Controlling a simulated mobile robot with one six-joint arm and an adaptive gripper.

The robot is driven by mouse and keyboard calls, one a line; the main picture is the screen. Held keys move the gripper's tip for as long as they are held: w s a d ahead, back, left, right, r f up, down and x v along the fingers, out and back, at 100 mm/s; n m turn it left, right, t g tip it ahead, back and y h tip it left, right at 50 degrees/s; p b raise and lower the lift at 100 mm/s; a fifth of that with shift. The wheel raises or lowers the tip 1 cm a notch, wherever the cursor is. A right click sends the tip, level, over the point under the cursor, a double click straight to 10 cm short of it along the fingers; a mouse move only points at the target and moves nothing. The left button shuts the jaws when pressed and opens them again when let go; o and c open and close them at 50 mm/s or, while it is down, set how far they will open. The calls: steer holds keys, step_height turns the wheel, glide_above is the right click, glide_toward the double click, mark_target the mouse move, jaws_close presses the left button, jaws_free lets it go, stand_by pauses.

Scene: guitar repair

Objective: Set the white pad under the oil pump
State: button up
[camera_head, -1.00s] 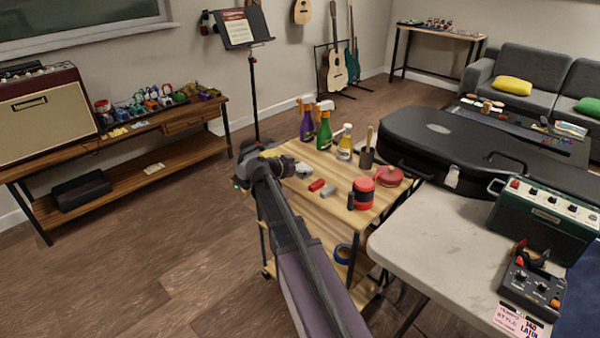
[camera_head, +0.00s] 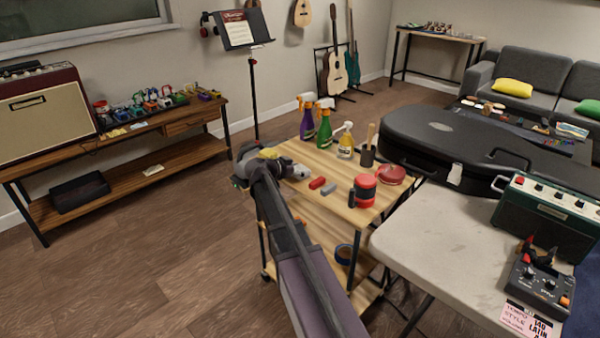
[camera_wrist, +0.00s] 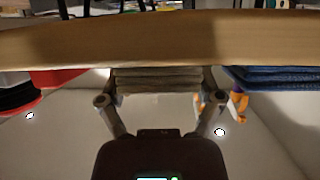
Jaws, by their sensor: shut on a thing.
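In the wrist view my gripper (camera_wrist: 157,76) is shut on a pale, layered flat block that looks like the white pad (camera_wrist: 157,84). The block's far side runs up against a wooden edge in the picture, and I cannot tell if they touch. No thing is clearly an oil pump. The closest match is a yellow bottle with a white pump top (camera_head: 345,146), upright at the back of the cart top.
The wooden cart (camera_head: 318,201) also bears a purple (camera_head: 307,124) and a green (camera_head: 324,133) spray bottle, a red-and-black jar (camera_head: 364,189) and small blocks. A white table (camera_head: 425,235) and a black guitar case (camera_head: 440,140) stand to its right. Open floor lies left.

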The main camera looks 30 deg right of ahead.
steer(key=shift+f, duration=0.15)
steer(key=o, duration=0.6)
steer(key=p+v, duration=0.4)
steer(key=v, duration=0.9)
steer(key=shift+a+p, duration=0.35)
steer(key=shift+a, duration=0.1)
stand_by(0.3)
steer(key=shift+s+a+f+n+g+y, duration=0.55)
steer(key=shift+s+a+f+n+y, duration=1.7)
steer(key=shift+s, duration=1.55)
steer(key=shift+s+a+f+n+g+y, duration=0.6)
steer(key=shift+s+a+f+n+y, duration=0.85)
steer(key=shift+s+n+y, duration=1.7)
steer(key=shift+s+a+f+n+g+y, duration=0.55)
steer(key=shift+s+a+f+n+y, duration=0.95)
steer(key=shift+s, duration=3)
steer(key=shift+a+f+n+h, duration=0.15)
steer(key=shift+f+n+h, duration=0.25)
steer(key=shift+f+n, duration=0.2)
